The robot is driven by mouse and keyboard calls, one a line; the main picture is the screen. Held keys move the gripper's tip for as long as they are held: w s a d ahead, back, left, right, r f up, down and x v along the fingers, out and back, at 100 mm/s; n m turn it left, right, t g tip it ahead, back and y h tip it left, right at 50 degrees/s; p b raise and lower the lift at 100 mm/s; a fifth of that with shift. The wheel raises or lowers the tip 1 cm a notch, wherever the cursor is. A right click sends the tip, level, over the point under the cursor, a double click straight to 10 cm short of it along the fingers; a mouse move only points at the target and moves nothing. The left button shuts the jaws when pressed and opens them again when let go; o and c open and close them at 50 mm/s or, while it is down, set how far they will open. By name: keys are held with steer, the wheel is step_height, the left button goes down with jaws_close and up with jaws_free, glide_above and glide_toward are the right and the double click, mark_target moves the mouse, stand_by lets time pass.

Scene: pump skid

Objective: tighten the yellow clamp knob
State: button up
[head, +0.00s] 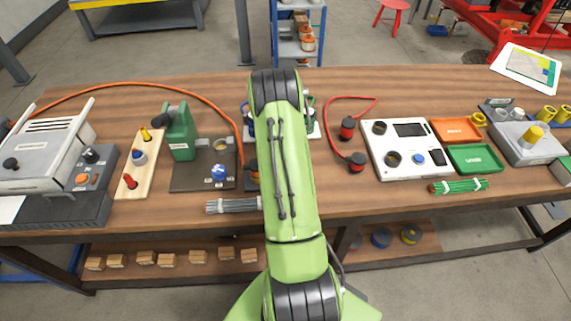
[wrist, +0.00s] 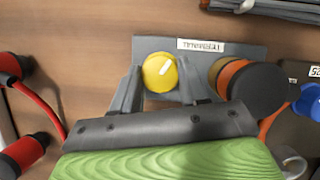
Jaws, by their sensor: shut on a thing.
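The yellow clamp knob (wrist: 160,72) shows in the wrist view as a round, glossy cap on a grey base plate (wrist: 222,57) with a white label. My gripper (wrist: 159,84) has one finger on each side of the knob and is shut on it. In the head view my green arm covers the gripper and this knob. The clamp's parts below the knob are hidden, so I cannot tell how tight it is.
A black and orange round part (wrist: 252,88) stands close to the right finger. Red-cabled black connectors (head: 348,128) lie right of my arm. A green pump-like device (head: 180,133) and grey rods (head: 233,205) are to its left. Bare wood shows between the items.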

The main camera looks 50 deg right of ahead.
steer(key=shift+m+t+y, duration=0.3)
steer(key=shift+m+t, duration=0.1)
steer(key=shift+m, duration=1.1)
steer(key=o, duration=1.1)
steer(key=shift+c, duration=0.2)
steer(key=p+v, duration=0.4)
steer(key=v, duration=1.1)
steer(key=shift+d+r, duration=0.3)
steer(key=shift+r, duration=0.05)
